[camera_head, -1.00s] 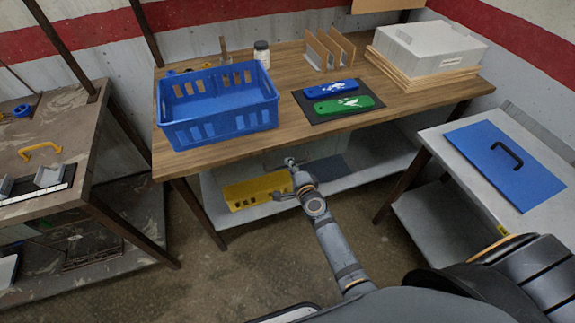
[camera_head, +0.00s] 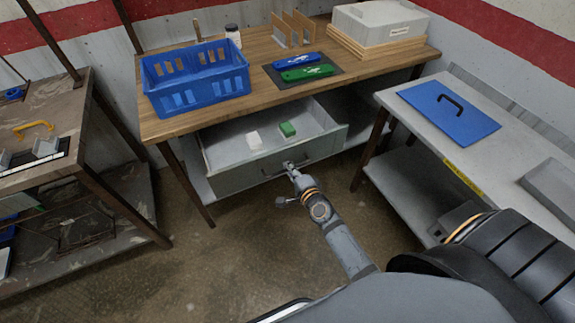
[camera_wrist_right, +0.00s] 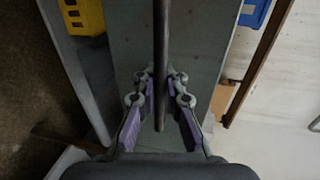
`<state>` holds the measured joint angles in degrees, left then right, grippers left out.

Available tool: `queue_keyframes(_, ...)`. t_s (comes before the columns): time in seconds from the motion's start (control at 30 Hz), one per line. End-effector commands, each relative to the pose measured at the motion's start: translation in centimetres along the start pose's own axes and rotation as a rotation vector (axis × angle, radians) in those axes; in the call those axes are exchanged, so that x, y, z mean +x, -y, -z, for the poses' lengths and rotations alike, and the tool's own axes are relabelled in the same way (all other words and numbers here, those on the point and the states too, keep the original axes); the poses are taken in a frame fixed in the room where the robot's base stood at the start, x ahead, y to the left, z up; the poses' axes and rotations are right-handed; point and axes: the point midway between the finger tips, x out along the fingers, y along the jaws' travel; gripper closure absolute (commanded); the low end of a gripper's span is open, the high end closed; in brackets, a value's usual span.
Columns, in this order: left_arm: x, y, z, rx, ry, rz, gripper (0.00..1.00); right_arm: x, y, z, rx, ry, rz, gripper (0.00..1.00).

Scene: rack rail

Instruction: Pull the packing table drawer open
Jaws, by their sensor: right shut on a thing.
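The packing table drawer (camera_head: 225,180) is pulled well out from under the wooden table top (camera_head: 200,112); its grey front faces me. My right gripper (camera_head: 290,166) is at the handle on the drawer front. In the right wrist view the dark handle bar (camera_wrist_right: 161,50) runs between the fingers of the right gripper (camera_wrist_right: 161,82), which is shut on it. The exact finger contact is hard to see. My left gripper is not in view.
A blue crate (camera_head: 197,80), a small jar (camera_head: 233,36) and a dark mat (camera_head: 338,70) with blue and green items stand on the table top. A side table (camera_head: 440,135) with a blue panel is close on the right. Bare floor (camera_head: 245,235) lies in front.

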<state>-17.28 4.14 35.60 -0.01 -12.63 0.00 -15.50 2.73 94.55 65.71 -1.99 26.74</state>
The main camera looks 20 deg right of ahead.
Motion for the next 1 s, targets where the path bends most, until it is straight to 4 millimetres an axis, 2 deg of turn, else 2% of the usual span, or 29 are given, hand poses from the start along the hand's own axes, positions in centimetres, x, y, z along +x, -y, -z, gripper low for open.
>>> queue_keyframes(0.6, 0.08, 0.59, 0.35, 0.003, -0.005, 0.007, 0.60, -0.59, 0.13, 0.04, 0.000, -0.002, 0.005, 1.00)
queue_keyframes(0.63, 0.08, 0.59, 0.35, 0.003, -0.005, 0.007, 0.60, -0.58, 0.13, 0.04, 0.000, -0.002, 0.005, 0.90)
queue_keyframes(0.7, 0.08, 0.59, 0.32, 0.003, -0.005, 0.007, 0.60, -0.58, 0.13, 0.04, 0.000, -0.002, 0.005, 0.81)
queue_keyframes(1.0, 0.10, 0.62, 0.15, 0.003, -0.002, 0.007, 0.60, -0.68, 0.07, 0.04, -0.001, -0.002, 0.004, 0.81)
